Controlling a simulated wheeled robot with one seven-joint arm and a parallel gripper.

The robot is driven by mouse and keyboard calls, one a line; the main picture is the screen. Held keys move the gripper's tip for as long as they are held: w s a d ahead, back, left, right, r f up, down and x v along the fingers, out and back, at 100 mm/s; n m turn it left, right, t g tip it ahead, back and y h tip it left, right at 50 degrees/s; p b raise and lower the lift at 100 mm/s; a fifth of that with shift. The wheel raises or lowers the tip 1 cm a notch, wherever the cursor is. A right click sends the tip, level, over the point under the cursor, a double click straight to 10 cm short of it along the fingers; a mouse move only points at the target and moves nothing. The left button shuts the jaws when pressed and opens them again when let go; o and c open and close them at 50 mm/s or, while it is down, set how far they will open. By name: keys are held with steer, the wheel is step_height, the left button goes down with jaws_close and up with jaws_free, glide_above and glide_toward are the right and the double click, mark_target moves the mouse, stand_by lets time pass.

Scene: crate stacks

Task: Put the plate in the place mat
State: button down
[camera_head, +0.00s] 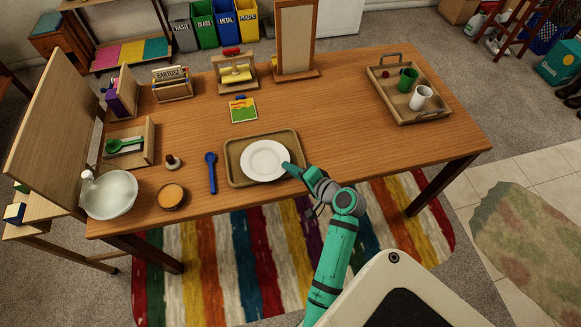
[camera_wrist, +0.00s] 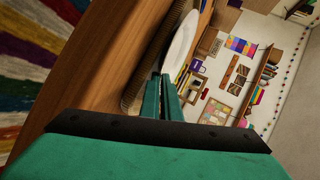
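The white round plate (camera_head: 265,160) is over the brown rectangular place mat (camera_head: 236,176), within its outline in the head view. I cannot tell whether its underside touches the mat. My gripper (camera_head: 288,168) is at the plate's right rim. In the wrist view the two green fingers (camera_wrist: 162,82) are close together with the rim of the plate (camera_wrist: 179,45) at their tips, and they look shut on it. The mat's woven edge (camera_wrist: 148,75) shows below the plate there. The plate looks tilted in the wrist view because the camera is turned.
On the wooden table (camera_head: 330,125), a blue spoon (camera_head: 211,172), a small bowl (camera_head: 171,196) and a large pale bowl (camera_head: 109,194) stand left of the mat. A tray (camera_head: 430,116) with two cups is at the back right. The table right of the mat is clear.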

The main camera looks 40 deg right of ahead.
steer(key=c, duration=2.3)
jaws_free()
steer(key=shift+f, duration=0.1)
steer(key=shift+s+r, duration=0.1)
steer(key=shift+r, duration=0.35)
steer(key=v, duration=1.1)
steer(key=shift+s+a+r, duration=0.1)
steer(key=shift+s, duration=0.3)
